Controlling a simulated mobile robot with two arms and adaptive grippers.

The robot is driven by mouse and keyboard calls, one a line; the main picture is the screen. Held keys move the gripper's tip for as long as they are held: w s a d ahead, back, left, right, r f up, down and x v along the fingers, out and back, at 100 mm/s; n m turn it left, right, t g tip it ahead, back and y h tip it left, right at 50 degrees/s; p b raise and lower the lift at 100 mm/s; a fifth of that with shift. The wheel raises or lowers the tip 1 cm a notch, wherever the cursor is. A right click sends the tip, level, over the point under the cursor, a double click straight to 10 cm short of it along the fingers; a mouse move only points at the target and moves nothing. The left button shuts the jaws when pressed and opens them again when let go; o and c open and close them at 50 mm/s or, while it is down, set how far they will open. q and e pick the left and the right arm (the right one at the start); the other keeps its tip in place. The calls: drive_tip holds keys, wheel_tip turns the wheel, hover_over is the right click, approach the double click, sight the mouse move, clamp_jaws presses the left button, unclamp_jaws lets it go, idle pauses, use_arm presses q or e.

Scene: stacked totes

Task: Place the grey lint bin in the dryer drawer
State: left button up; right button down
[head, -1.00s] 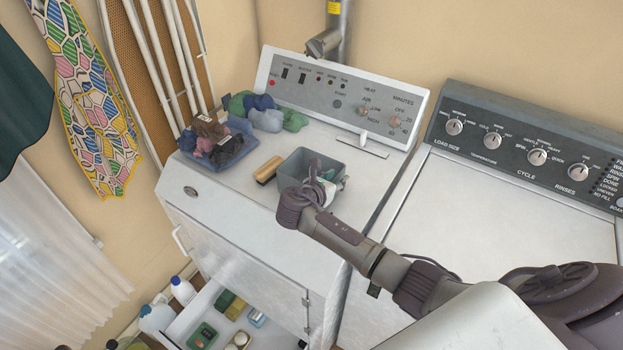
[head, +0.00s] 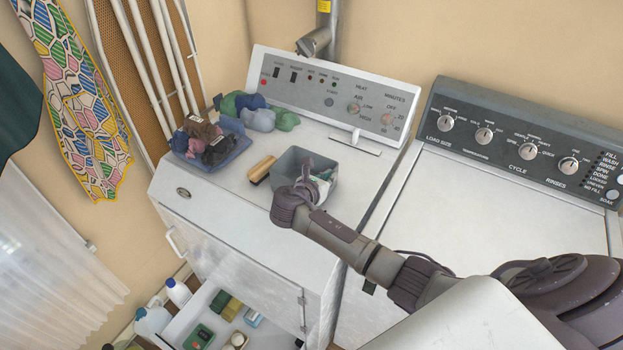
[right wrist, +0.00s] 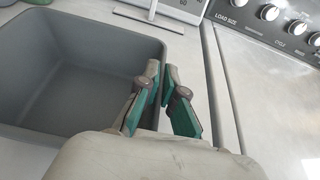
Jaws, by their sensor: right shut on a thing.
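The grey lint bin (head: 290,160) is an open rectangular tub on top of the white dryer (head: 225,195), left of the lint slot. It looks empty in the right wrist view (right wrist: 75,75). My right gripper (head: 322,178) is at the bin's right side. In the right wrist view, its green-padded fingers (right wrist: 162,82) are shut on the bin's right wall. The bin appears to rest on the dryer top. The open dryer drawer (head: 197,304) is low at the dryer's front and holds several small items. My left gripper is not in view.
A wooden-handled brush (head: 262,169) lies just left of the bin. The washer (head: 490,215) stands at right. Bottles (head: 178,291) stand left of the drawer.

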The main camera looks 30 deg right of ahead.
drive_tip(key=shift+r, duration=0.1)
drive_tip(key=shift+w+r, duration=0.1)
drive_tip(key=shift+r, duration=0.4)
wheel_tip(320, 180, up, 2)
drive_tip(key=shift+r+b, duration=0.2)
drive_tip(key=shift+b, duration=0.3)
drive_tip(key=s+d+r+b, duration=0.2)
drive_tip(key=s+d+r, duration=0.6)
drive_tip(key=d, duration=0.1)
drive_tip(key=s+a+f+n+t+y+b, duration=0.1)
drive_tip(key=a+n+y, duration=0.3)
drive_tip(key=a, duration=0.4)
drive_tip(key=s+a+f+n+t+y+b, duration=0.1)
drive_tip(key=s+a+n+t+y+b, duration=0.1)
drive_tip(key=a, duration=0.7)
drive_tip(key=s+a+f+n+t+y+b, duration=0.1)
drive_tip(key=s+a+n+t+y+b, duration=0.1)
drive_tip(key=a+n+y, duration=0.4)
drive_tip(key=s+a+t, duration=0.1)
drive_tip(key=a, duration=0.2)
drive_tip(key=shift+f+t+b, duration=0.2)
drive_tip(key=shift+t+b, duration=0.15)
drive_tip(key=shift+t, duration=0.05)
drive_tip(key=shift+d, duration=0.1)
drive_tip(key=shift+d+f, duration=0.1)
drive_tip(key=shift+f, duration=0.1)
